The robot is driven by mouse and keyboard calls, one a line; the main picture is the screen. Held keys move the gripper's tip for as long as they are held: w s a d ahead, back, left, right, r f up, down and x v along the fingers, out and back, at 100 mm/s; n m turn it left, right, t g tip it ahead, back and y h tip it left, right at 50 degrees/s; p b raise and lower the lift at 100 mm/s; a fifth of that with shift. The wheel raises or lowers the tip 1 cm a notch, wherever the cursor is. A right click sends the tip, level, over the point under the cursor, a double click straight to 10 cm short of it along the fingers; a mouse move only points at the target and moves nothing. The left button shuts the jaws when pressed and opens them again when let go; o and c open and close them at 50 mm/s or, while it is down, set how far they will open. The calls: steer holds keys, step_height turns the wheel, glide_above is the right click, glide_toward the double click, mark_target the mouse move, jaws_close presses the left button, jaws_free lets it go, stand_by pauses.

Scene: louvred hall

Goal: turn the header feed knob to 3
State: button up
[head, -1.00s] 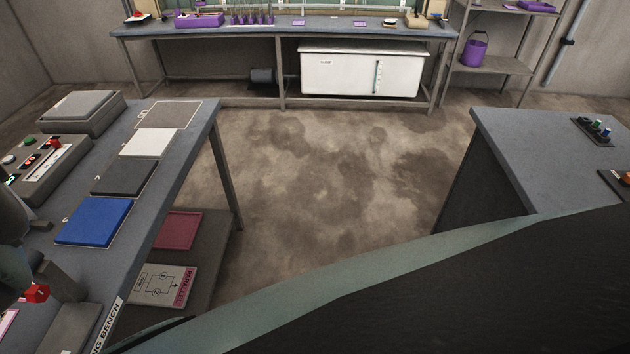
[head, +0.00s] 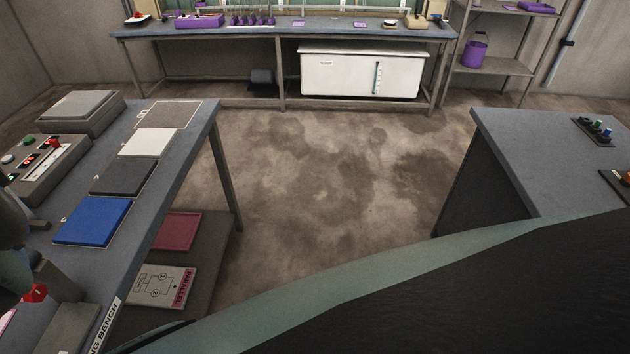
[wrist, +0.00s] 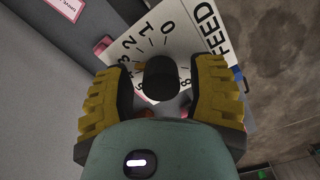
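In the wrist view the white dial plate (wrist: 190,36) is marked FEED, with the numbers 0, 1, 2 and 3 readable along its upper left. The black feed knob (wrist: 161,78) stands on it, between the two yellow fingers of my gripper (wrist: 161,95). The fingers are apart, with a gap showing on each side of the knob. A small orange mark shows at the knob's upper left edge; I cannot tell surely whether it is the pointer. The lower dial is largely hidden by my gripper. In the head view the dial is not clear.
In the head view a bench at left bears a blue pad (head: 92,221), a dark pad (head: 124,177) and a control box (head: 45,165). A red part (head: 35,292) is near the left edge. Bare floor (head: 320,180) lies between this bench and the right counter (head: 545,150).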

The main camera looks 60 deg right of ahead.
steer(key=shift+o, duration=0.5)
steer(key=shift+r, duration=0.1)
step_height(320, 180, up, 12)
stand_by(0.6)
